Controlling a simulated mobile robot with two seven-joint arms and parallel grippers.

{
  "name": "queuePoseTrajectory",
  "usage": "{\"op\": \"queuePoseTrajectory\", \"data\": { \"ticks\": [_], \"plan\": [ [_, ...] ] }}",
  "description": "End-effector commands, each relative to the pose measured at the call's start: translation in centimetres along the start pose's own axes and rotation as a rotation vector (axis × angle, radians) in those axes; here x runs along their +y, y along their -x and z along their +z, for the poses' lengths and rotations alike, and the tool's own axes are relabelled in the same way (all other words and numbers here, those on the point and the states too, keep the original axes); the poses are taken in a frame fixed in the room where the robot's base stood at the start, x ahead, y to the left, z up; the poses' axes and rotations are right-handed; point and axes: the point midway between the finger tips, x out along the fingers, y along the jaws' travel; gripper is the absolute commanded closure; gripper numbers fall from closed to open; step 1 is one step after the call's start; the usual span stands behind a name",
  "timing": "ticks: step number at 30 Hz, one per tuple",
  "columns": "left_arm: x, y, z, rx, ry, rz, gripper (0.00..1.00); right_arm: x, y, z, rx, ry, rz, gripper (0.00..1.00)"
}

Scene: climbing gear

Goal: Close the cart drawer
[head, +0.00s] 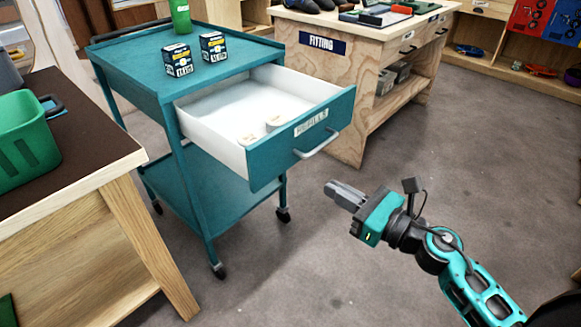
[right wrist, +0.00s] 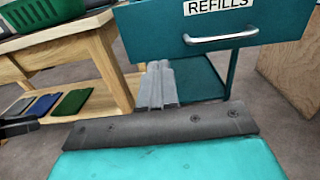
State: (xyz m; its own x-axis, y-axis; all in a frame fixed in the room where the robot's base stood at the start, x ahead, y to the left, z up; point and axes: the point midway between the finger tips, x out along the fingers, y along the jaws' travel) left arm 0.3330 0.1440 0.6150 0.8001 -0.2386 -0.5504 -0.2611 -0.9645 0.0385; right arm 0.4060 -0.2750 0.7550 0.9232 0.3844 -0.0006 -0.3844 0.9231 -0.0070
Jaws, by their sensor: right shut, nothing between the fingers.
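The teal cart (head: 135,68) stands left of centre in the head view. Its drawer (head: 320,128) is pulled well out, with a white inside, a teal front labelled REFILLS and a grey bar handle (head: 316,144). In the right wrist view the drawer front (right wrist: 150,30) and handle (right wrist: 222,36) show at the top. My right gripper (head: 330,187) is shut and empty, apart from the drawer, to the right of and lower than its front in the head view. My left gripper is not in view.
Two small boxes (head: 178,60) and a green container (head: 181,16) stand on the cart top. A wooden table with a green basket (head: 24,138) is at the left. The FITTING workbench (head: 345,75) stands behind at the right. The floor (head: 480,150) at the right is clear.

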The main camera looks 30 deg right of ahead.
Motion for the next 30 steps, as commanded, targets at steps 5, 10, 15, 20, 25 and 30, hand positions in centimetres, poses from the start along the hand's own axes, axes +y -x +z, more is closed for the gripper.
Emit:
{"op": "queuePoseTrajectory", "data": {
  "ticks": [5, 10, 15, 20, 25, 30],
  "plan": [
    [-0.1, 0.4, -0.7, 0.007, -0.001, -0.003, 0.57, -0.1, -3.4, 0.4, -0.003, -0.001, -0.001, 1.00],
    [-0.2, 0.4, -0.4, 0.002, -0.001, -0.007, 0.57, -0.1, -6.6, 0.3, -0.004, -0.004, -0.002, 1.00],
    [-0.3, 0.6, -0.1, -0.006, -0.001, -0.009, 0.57, -0.1, -9.4, 0.2, -0.003, -0.005, -0.002, 1.00],
    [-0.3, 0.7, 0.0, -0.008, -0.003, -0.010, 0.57, 0.0, -11.3, 0.1, -0.003, -0.007, -0.003, 1.00],
    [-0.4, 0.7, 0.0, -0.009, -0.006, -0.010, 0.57, -0.1, -12.1, 0.1, -0.001, -0.006, -0.003, 1.00],
    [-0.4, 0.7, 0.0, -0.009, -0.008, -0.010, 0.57, 0.0, -12.2, 0.0, 0.000, -0.006, -0.002, 1.00]
  ]
}}
